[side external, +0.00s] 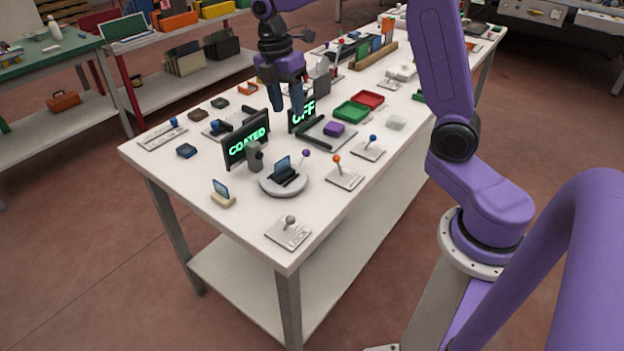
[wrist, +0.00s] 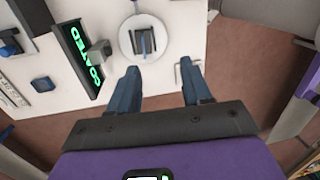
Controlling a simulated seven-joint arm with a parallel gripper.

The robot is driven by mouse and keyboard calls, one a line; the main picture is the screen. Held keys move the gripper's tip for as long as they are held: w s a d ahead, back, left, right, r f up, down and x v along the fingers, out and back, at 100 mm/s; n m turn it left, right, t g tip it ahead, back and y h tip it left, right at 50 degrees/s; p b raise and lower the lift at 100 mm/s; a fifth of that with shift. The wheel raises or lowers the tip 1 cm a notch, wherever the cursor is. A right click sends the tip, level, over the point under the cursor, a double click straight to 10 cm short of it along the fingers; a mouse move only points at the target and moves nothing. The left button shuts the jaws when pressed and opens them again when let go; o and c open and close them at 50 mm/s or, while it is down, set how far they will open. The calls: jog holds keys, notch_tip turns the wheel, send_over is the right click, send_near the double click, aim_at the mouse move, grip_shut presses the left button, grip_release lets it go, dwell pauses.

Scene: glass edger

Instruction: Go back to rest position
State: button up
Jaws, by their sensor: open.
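My gripper (side external: 288,98) is above the white worktable (side external: 205,240), over the area behind the two black display screens. In the wrist view its two blue fingers (wrist: 163,88) are spread apart with nothing between them, so it is open and empty. The left screen (side external: 246,138) reads "COATED" in green and also shows in the wrist view (wrist: 78,62). The other screen (side external: 302,114) reads "OFF" and is partly hidden by a finger. A round grey turntable (side external: 270,189) holds a dark stand with a small blue glass piece (side external: 282,165).
A green tray (side external: 351,111) and red tray (side external: 370,99) lie further back. A small blue piece on a beige block (side external: 222,193) sits at the front left.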

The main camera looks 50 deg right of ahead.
jog(key=s+a+m+t, duration=0.15)
jog(key=s+a, duration=0.25)
jog(key=s, duration=0.4)
jog(key=s+a+m+g, duration=0.1)
jog(key=s+a+m, duration=0.15)
jog(key=s, duration=0.45)
jog(key=s+d+f+m+t+y, duration=0.1)
jog(key=s+f+m, duration=0.1)
jog(key=s, duration=1.2)
jog(key=shift+f, duration=0.35)
jog(key=shift+d, duration=0.1)
